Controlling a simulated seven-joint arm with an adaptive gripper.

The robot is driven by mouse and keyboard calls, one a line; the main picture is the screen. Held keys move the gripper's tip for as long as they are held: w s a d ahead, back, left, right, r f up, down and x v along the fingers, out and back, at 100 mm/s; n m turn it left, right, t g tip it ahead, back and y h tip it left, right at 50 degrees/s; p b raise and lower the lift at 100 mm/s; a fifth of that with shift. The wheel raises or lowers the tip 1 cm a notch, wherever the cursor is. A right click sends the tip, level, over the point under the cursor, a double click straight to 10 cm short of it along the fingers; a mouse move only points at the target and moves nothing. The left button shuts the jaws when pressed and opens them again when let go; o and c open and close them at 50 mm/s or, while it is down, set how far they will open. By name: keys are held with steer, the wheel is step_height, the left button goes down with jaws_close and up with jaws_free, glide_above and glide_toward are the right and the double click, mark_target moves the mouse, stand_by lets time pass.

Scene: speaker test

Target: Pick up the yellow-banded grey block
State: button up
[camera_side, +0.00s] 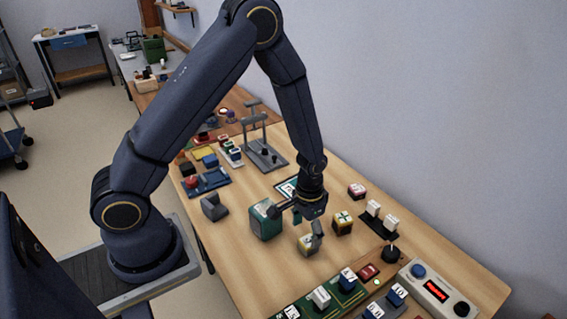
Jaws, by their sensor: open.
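A small pale grey block with yellow on it (305,247) sits on the wooden table, below my gripper (307,226). It looks like the yellow-banded grey block, though its details are small. My gripper is open and points down, with one finger in front of the block's upper right part and hiding some of it. I cannot tell whether the finger touches it. A second block, yellow and dark with a white-marked top (343,223), stands just to the right.
A green box (264,224) stands close left of my gripper. A pink-and-dark block (356,190) and a dark base with white switches (380,222) are to the right. Panels with buttons (347,280) line the front. A grey lever stand (264,153) is behind. Bare table lies front left.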

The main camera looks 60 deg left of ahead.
mark_target(309, 240)
steer(key=f, duration=0.5)
steer(key=shift+w+d, duration=0.2)
steer(key=shift+w, duration=0.2)
steer(key=shift+c, duration=0.4)
steer(key=c, duration=1.2)
